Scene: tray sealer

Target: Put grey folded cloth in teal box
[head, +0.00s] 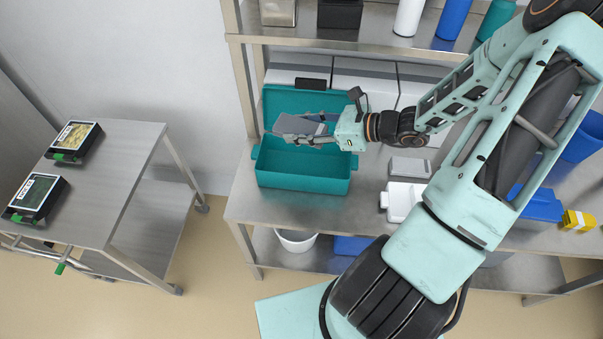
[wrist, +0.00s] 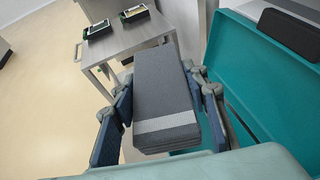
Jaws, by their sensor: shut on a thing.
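The teal box (head: 300,178) stands open on the steel bench, its lid raised at the back. My gripper (head: 308,130) is over the box opening, near the lid. It is shut on the grey folded cloth (head: 313,124). In the wrist view, the grey folded cloth (wrist: 165,90) is a thick folded stack with a pale stripe, held between the two fingers of my gripper (wrist: 165,115). The teal box (wrist: 240,65) shows at the right of the wrist view. My gripper and the cloth hide part of the box's inside in the head view.
The steel bench (head: 275,206) also carries a grey flat item (head: 410,167) and a white container (head: 402,202) right of the box. A shelf (head: 345,38) with bottles is above. A side table (head: 112,165) with two black trays stands at left.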

